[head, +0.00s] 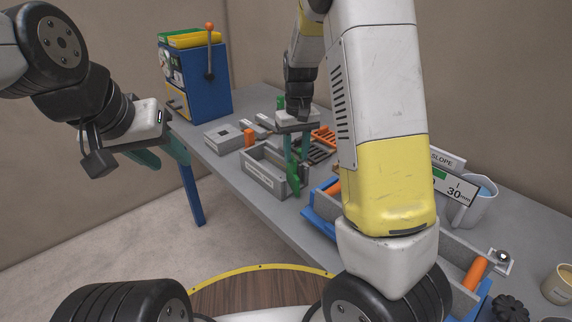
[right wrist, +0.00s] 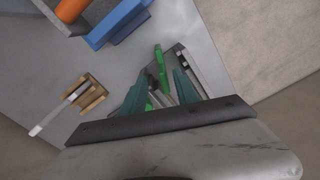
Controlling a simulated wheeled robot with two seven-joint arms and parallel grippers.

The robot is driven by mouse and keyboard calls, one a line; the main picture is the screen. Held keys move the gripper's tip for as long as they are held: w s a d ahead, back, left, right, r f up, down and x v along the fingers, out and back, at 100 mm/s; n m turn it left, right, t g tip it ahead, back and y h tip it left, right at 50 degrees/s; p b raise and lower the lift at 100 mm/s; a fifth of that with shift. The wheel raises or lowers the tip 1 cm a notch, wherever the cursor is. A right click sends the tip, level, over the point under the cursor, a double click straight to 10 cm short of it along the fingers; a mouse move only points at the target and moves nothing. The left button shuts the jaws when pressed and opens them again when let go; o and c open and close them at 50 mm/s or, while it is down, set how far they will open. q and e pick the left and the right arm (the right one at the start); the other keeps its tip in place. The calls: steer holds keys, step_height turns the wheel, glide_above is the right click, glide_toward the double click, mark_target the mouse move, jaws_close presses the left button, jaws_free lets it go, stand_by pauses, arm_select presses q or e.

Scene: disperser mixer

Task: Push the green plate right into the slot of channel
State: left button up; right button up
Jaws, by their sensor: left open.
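The green plate (head: 293,178) stands upright at the right end of the grey open-topped channel (head: 262,181), which has a label on its front. I cannot tell how far it sits in the slot. In the right wrist view the green plate (right wrist: 160,68) shows between and beyond the teal fingers, with the channel (right wrist: 187,66) beside it. My right gripper (head: 296,147) points down just above the plate; its fingers (right wrist: 160,92) look spread, with a gap to the plate. My left gripper (head: 166,156) is open and empty, left of the table edge, away from the channel.
A blue cabinet (head: 203,83) with an orange-knobbed lever stands at the back left. A grey block (head: 223,137) and an orange rack (head: 324,137) lie near the channel. A blue-edged fixture (head: 320,222) and a pitcher (head: 476,206) are to the right. My right arm hides part of the table.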

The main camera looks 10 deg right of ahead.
mark_target(293, 173)
steer(key=shift+w+f, duration=0.2)
steer(key=shift+f, duration=0.45)
steer(key=f, duration=0.7)
steer(key=shift+w+a+f, duration=0.1)
steer(key=shift+w+a, duration=0.2)
steer(key=shift+a, duration=0.05)
jaws_close()
